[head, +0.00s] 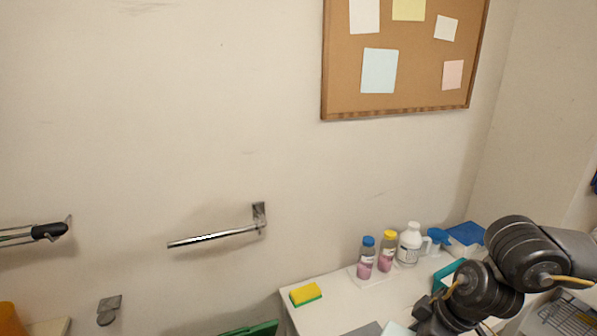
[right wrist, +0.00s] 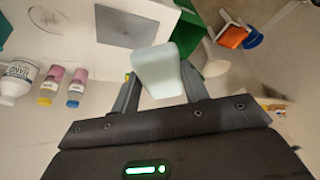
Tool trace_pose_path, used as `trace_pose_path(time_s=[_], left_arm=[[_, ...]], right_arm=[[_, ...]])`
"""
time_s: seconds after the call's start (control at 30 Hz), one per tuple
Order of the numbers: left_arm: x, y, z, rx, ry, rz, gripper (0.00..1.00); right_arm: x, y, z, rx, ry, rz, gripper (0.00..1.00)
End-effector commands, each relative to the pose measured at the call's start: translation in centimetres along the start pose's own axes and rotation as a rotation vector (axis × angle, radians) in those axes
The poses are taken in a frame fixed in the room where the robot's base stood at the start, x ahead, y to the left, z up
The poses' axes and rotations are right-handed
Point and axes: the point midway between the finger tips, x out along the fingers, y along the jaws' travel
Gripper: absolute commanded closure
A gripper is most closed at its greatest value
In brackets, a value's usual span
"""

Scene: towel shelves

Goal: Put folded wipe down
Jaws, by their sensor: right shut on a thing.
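My right gripper (right wrist: 160,80) is shut on a pale green-white folded wipe (right wrist: 158,66), which sticks out between its fingers. In the head view, a pale edge that looks like the wipe (head: 397,329) shows at the bottom, beside my right arm. The fingers themselves are hard to make out there. A flat grey square (right wrist: 126,27) lies on the white table (right wrist: 85,22), just beyond the wipe in the right wrist view. Whether the wipe touches any surface cannot be told. My left gripper is not in view.
On the table (head: 335,290) stand a blue-capped bottle (head: 366,258), a yellow-capped bottle (head: 387,251) and a white jug (head: 410,244). A yellow-green sponge (head: 305,294) lies at the left edge. A teal box (head: 449,272) is near my right arm. A metal bar (head: 215,237) sticks out from the wall.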

Motion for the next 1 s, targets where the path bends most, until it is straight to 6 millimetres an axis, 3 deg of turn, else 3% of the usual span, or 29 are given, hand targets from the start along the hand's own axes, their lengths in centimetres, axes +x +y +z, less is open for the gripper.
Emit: trace_pose_path(time_s=[0.03, 0.1, 0.3, 0.63, 1.0], left_arm=[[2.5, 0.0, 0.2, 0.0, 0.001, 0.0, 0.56], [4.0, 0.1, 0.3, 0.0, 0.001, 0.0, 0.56], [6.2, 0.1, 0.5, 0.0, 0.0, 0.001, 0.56], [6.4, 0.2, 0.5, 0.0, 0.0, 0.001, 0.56], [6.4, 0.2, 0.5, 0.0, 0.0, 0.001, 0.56]], right_arm=[[2.4, 0.0, 1.0, 0.0, 0.0, 0.0, 0.74], [3.7, 0.0, 1.5, 0.0, 0.0, 0.0, 0.74], [5.7, 0.0, 2.3, 0.001, 0.0, 0.001, 0.74], [5.9, 0.0, 2.3, 0.037, -0.005, 0.017, 0.74], [5.9, 0.0, 2.4, 0.382, -0.004, 0.162, 0.74]])
